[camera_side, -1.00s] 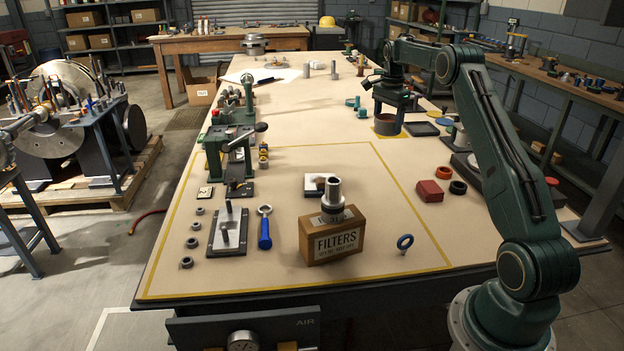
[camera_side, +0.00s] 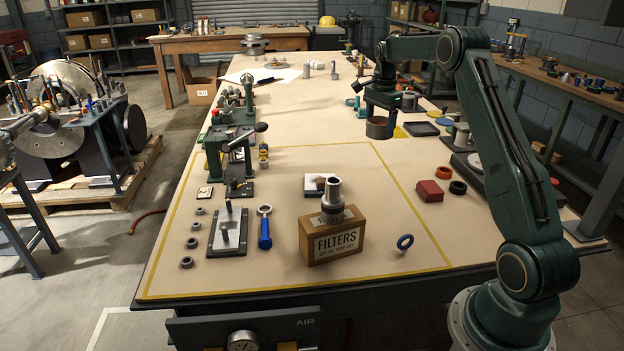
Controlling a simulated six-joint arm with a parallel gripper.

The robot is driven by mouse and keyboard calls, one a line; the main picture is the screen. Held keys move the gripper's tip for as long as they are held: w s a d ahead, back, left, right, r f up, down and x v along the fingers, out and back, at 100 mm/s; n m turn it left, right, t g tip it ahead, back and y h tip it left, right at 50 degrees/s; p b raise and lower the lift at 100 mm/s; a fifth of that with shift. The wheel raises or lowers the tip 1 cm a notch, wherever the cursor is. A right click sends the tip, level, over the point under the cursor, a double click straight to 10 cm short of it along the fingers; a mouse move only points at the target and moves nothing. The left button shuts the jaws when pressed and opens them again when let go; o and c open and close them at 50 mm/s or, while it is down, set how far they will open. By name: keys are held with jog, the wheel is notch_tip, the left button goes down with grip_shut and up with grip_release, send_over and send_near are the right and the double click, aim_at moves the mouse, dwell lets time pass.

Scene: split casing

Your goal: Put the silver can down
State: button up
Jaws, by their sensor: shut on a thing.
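The silver can (camera_side: 378,129) looks like a dark, brownish-grey metal cylinder in this light. It hangs upright under my gripper (camera_side: 379,108), at the right of the bench beyond the taped area. My gripper is shut on its upper part, and the fingers hide some of it. The can seems to be just above the bench top, but the gap is hard to judge. A yellow patch (camera_side: 400,132) shows on the bench just right of the can.
A red box (camera_side: 429,191) and a FILTERS box (camera_side: 333,241) with a metal part on top are nearer. The taped area's middle right is mostly bare.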

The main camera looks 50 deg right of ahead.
jog(key=s+a, duration=0.3)
jog(key=a, duration=0.9)
jog(key=shift+a+f, duration=0.1)
notch_tip(320, 180, down, 16)
jog(key=shift+r, duration=0.2)
jog(key=shift+f, duration=0.1)
jog(key=shift+f, duration=2.05)
jog(key=shift+f, duration=0.1)
jog(key=o, duration=1.2)
